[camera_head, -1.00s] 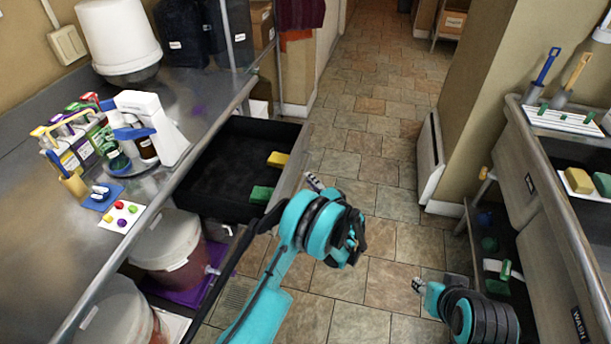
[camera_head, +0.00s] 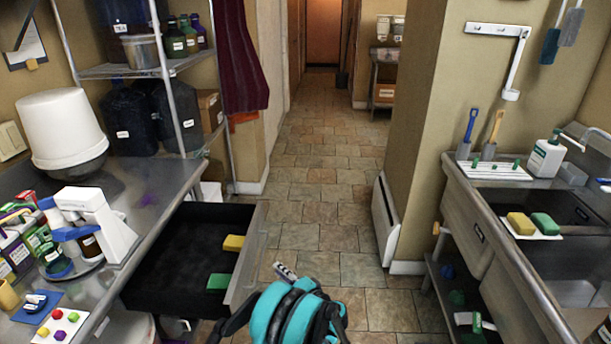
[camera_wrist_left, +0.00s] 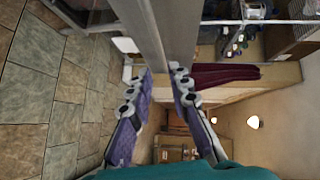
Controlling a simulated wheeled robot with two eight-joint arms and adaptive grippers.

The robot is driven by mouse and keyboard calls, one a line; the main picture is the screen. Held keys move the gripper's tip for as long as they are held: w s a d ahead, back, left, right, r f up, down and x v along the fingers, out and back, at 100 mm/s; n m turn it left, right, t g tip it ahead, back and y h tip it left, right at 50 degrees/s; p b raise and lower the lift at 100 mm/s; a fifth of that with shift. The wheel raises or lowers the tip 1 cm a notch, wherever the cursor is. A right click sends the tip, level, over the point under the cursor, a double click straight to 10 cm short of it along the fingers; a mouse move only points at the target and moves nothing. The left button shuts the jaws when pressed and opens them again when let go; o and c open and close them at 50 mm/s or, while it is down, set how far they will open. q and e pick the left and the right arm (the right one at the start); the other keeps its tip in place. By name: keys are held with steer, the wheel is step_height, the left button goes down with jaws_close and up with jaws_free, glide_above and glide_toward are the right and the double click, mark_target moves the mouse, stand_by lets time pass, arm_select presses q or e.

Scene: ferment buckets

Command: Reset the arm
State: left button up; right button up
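My left gripper (camera_head: 285,271) is at the lower middle of the head view, just right of the open drawer's metal front; my teal wrist hides most of it. In the left wrist view, the left gripper (camera_wrist_left: 159,74) has its two purple-grey fingers spread apart. The drawer's metal front edge (camera_wrist_left: 165,25) shows between and beyond the fingertips; I cannot tell whether they touch it. The black drawer (camera_head: 170,265) is pulled out under the left counter. My right gripper is out of view.
A yellow block (camera_head: 233,243) and a green block (camera_head: 219,281) lie at the drawer's front. The left counter (camera_head: 150,195) holds a white bucket (camera_head: 62,125) and a white microscope-like device (camera_head: 105,225). A sink unit (camera_head: 490,215) stands right. The tiled aisle (camera_head: 320,190) is clear.

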arm_select(q)
steer(key=s+a+r+n+g+h, duration=0.4)
steer(key=s+a+r, duration=0.4)
steer(key=s+r, duration=0.4)
steer(key=s+d+r+n+h, duration=0.1)
steer(key=s+h, duration=0.2)
steer(key=s, duration=0.7)
steer(key=s+d+r+n+h, duration=0.2)
steer(key=s+h, duration=0.2)
steer(key=s, duration=0.7)
steer(key=shift+s+n+g, duration=0.3)
